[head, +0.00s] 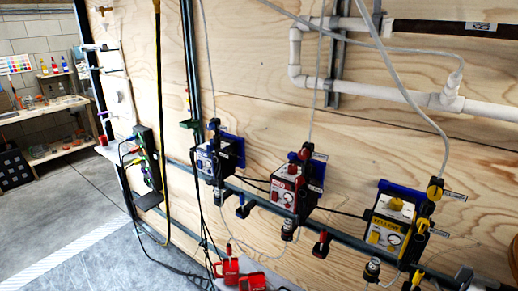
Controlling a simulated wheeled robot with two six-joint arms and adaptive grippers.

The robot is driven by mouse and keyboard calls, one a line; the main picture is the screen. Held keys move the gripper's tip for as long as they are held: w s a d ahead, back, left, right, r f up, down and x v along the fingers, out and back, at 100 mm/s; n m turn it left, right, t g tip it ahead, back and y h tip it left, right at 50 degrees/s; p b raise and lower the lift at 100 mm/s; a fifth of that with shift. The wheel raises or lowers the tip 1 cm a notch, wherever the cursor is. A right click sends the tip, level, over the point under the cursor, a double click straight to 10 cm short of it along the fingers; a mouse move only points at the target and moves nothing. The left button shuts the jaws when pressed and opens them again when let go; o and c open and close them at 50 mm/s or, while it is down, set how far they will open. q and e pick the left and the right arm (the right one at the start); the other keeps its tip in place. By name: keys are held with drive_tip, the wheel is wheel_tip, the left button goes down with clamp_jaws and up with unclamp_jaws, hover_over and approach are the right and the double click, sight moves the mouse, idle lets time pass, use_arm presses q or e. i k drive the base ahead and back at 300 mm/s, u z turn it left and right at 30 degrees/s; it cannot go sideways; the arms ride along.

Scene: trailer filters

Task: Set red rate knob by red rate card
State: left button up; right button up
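The red unit (283,190) is a dark box with a red front, mounted on the horizontal rail in the middle of the head view. Its front carries a white label and a small round dial (288,198). The dial is too small to read its setting. A white tag (320,157) sticks out at its upper right, and a bluish panel stands beside the box. I cannot tell which of these is the red rate card. Neither of my grippers is in view.
A blue unit (210,160) is to the left and a yellow unit (388,225) to the right on the same rail. Hoses and cables hang around them. White pipes (400,94) run along the plywood wall. Red objects (228,268) sit low in front.

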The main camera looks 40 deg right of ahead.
sight(292, 169)
drive_tip(key=i, duration=0.9)
drive_tip(key=z, duration=2.7)
